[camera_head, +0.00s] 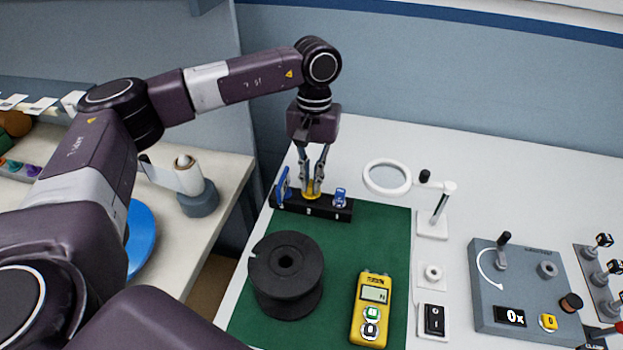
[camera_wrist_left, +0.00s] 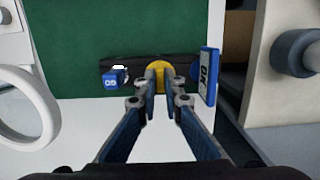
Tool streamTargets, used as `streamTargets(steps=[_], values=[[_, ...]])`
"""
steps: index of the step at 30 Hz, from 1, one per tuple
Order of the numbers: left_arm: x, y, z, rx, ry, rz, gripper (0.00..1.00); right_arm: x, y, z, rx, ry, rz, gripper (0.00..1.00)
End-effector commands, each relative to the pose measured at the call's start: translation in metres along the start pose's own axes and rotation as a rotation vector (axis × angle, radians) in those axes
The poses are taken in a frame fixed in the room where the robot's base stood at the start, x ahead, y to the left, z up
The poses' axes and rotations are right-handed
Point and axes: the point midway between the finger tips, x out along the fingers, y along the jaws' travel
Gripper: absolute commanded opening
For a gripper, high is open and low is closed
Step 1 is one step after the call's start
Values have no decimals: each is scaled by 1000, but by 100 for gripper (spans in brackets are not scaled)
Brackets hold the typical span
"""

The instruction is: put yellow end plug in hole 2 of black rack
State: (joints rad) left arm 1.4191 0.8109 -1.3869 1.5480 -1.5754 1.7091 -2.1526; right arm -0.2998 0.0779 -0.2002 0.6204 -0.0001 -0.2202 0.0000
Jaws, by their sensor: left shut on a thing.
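The yellow end plug (camera_head: 312,188) is between the fingertips of my left gripper (camera_head: 311,182), which points down and is shut on it. The plug is at the middle of the black rack (camera_head: 330,212); whether it is seated in a hole or just above it I cannot tell. In the left wrist view the plug (camera_wrist_left: 158,72) lies between the fingertips (camera_wrist_left: 159,92), over the rack (camera_wrist_left: 133,62). A blue tagged piece (camera_head: 282,186) stands at the rack's left end and a smaller blue one (camera_head: 340,196) at its right. My right gripper is not in view.
A black spool (camera_head: 286,275) and a yellow meter (camera_head: 371,308) are on the green mat (camera_head: 345,245) in front of the rack. A ring magnifier (camera_head: 387,178) on a stand is close on the right. A grey control box (camera_head: 520,285) is farther right.

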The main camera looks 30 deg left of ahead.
Motion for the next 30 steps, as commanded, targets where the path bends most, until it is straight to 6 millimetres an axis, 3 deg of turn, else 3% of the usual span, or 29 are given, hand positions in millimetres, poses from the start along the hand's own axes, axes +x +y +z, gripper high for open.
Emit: streamTargets(steps=[14,30], values=[[2,0,0,0,0,0,0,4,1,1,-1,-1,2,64],[20,0,-2,0,-1,0,0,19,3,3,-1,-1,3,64]])
